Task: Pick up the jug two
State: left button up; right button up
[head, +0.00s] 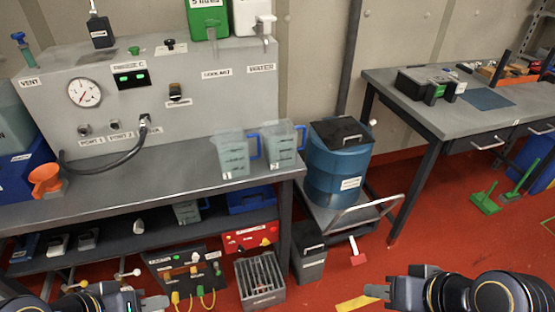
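Two clear measuring jugs with blue handles stand upright, side by side, near the right end of the grey bench. The left jug (233,156) and the right jug (279,146) each carry small dark markings; the number on each is too small to read surely, so I cannot tell which is jug two. My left gripper (153,302) is at the bottom edge, left of centre, low in front of the bench. My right gripper (377,292) is at the bottom, right of centre. Both are well apart from the jugs, with nothing visible in them. Their finger gaps are not clear.
A blue drum (338,168) on a trolley stands right of the jugs. A second table (440,120) is at right. Bench space left of the jugs is clear.

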aim_at(286, 143)
jog(key=i+j+u, duration=0.2)
jog(key=i+u, duration=0.45)
jog(key=i, duration=0.3)
